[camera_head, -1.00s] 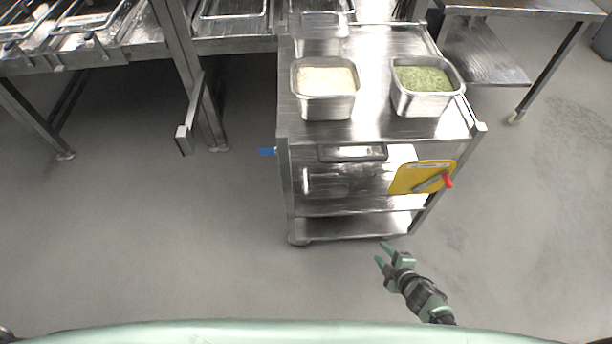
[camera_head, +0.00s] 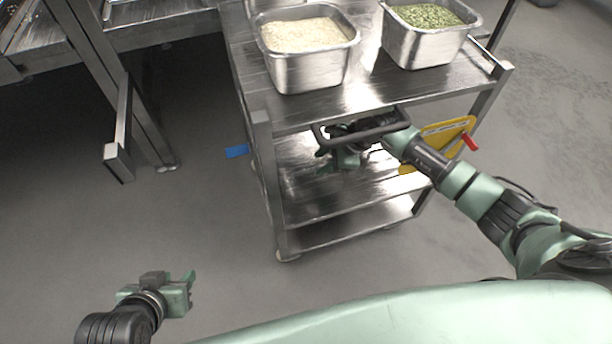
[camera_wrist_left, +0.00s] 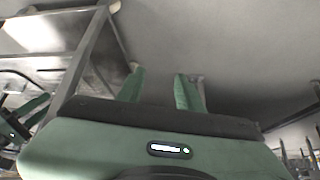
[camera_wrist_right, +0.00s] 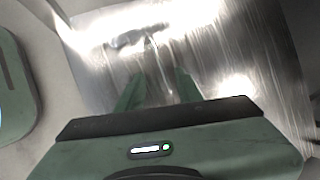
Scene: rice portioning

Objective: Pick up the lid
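I cannot clearly make out a lid. In the right wrist view a shiny metal surface (camera_wrist_right: 225,60) lies ahead of my right gripper (camera_wrist_right: 158,80), with a thin bright raised shape (camera_wrist_right: 155,55) beyond its fingertips; glare hides whether this is a lid or the bare shelf. In the head view my right gripper (camera_head: 328,163) reaches under the cart's top, above the middle shelf, partly hidden by the cart handle. Its fingers are apart. My left gripper (camera_head: 190,286) hangs low at the left, away from the cart; its fingers are also apart in the left wrist view (camera_wrist_left: 160,85).
The steel cart (camera_head: 390,95) carries a pan of rice (camera_head: 310,70) and a pan of chopped greens (camera_head: 425,45). A handle bar (camera_head: 375,128) crosses its front above my right gripper. A yellow board (camera_head: 447,130) hangs at its right. Floor at left is clear.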

